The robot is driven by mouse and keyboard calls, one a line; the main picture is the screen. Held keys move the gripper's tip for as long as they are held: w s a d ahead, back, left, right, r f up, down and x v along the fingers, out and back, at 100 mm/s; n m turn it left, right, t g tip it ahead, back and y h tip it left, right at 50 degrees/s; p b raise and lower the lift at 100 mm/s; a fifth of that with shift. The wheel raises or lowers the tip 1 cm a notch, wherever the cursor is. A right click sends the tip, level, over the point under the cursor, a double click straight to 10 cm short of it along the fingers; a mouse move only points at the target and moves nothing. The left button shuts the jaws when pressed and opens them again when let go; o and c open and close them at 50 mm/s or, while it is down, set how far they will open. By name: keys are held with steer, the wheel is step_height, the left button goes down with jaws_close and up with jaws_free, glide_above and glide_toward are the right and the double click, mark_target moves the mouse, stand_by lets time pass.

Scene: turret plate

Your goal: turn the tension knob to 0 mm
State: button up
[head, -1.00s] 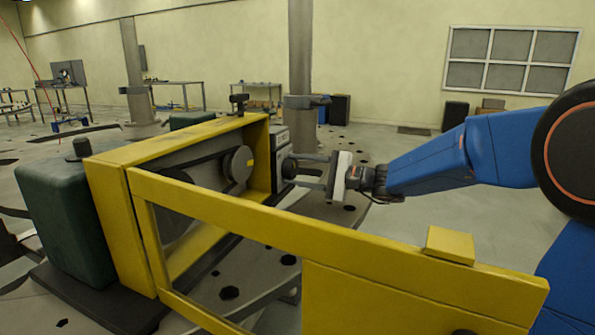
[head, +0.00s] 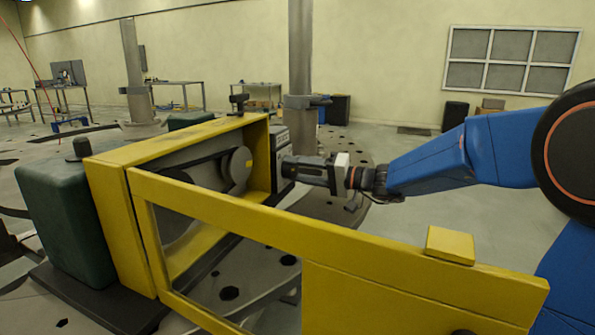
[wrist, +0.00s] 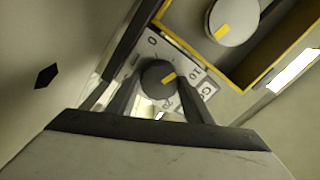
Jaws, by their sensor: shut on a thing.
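The tension knob (wrist: 155,72) is a dark round knob with a yellow mark, seen in the wrist view. The mark points to the right, away from the 0 printed at the top of the pale dial plate (wrist: 148,50). My gripper (wrist: 160,82) is shut on the knob, one finger on each side. In the head view my gripper (head: 287,168) reaches leftward to the grey unit (head: 281,146) behind the yellow frame. There the fingers hide the knob.
A yellow frame (head: 190,140) encloses a belt and a grey pulley (head: 240,170) left of the gripper; the pulley also has a yellow mark. A yellow guard rail (head: 330,240) crosses in front of the arm. A dark green motor (head: 68,215) stands at the left.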

steer(key=shift+f+n, duration=0.1)
steer(key=shift+n, duration=0.6)
steer(key=o, duration=1)
steer(key=shift+o, duration=0.2)
steer(key=v, duration=1.7)
steer(key=shift+s+d, duration=0.1)
steer(key=shift+d, duration=0.15)
